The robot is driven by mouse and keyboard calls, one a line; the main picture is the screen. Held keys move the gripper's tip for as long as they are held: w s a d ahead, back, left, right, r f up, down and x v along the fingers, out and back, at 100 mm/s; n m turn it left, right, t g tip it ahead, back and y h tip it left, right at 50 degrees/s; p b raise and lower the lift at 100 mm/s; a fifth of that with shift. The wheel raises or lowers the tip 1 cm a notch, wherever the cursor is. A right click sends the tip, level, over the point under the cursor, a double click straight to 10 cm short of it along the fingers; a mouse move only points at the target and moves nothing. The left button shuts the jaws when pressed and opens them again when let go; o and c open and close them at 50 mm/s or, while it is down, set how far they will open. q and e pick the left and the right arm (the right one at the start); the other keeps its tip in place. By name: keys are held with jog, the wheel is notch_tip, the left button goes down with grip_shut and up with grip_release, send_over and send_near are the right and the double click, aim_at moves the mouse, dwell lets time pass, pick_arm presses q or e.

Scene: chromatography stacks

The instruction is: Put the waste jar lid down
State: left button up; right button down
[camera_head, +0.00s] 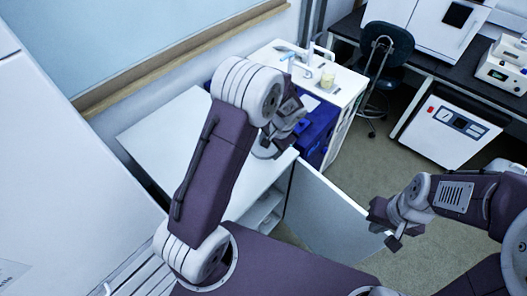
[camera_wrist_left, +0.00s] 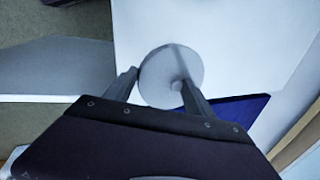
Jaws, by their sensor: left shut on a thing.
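The waste jar lid, a pale round disc (camera_wrist_left: 160,72) with a small knob, sits at the fingers of my left gripper (camera_wrist_left: 160,90) in the left wrist view. That gripper is shut on it, over a white surface. In the head view my left gripper (camera_head: 284,128) is above the right end of the white counter, and my own arm partly hides it. My right gripper (camera_head: 388,226) is empty over the floor at the right, and its finger gap is unclear.
The white counter (camera_head: 165,135) is mostly bare. Behind it stands a white cabinet (camera_head: 345,88) with a small yellowish jar (camera_head: 327,80) on top. An open white door (camera_head: 325,210) juts out in front. A chair (camera_head: 386,48) stands behind.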

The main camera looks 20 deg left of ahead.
aim_at(264, 153)
pick_arm(q)
jog(key=shift+a+f, duration=0.45)
jog(key=shift+a, duration=0.4)
jog(key=shift+a+f, duration=0.2)
jog(key=shift+a, duration=0.15)
notch_tip(264, 153, down, 4)
jog(key=shift+r, duration=0.2)
jog(key=shift+w+f, duration=0.1)
jog(key=shift+f, duration=0.2)
